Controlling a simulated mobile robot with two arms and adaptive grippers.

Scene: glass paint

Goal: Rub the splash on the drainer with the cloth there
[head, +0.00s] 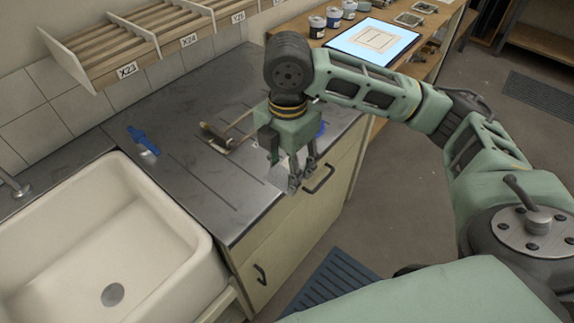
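The drainer (200,97) is the grey metal top with long grooves, right of the white sink. My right gripper (299,178) points down over its front right edge, beside the cabinet front. A pale patch (277,176) shows just left of the fingers; I cannot tell whether it is the cloth or the splash, or whether the fingers touch it. A small blue thing (321,130) is partly hidden behind the gripper; I cannot tell what it is. The gap between the fingertips is unclear. My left gripper is not in view.
A blue-handled tool (138,135) lies near the sink (205,243). A wooden-handled tool (218,139) lies mid-drainer. A labelled rack (115,50) hangs on the wall. Paint jars (333,16) and a lit panel (372,42) stand on the wooden bench beyond. The drainer's left part is mostly clear.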

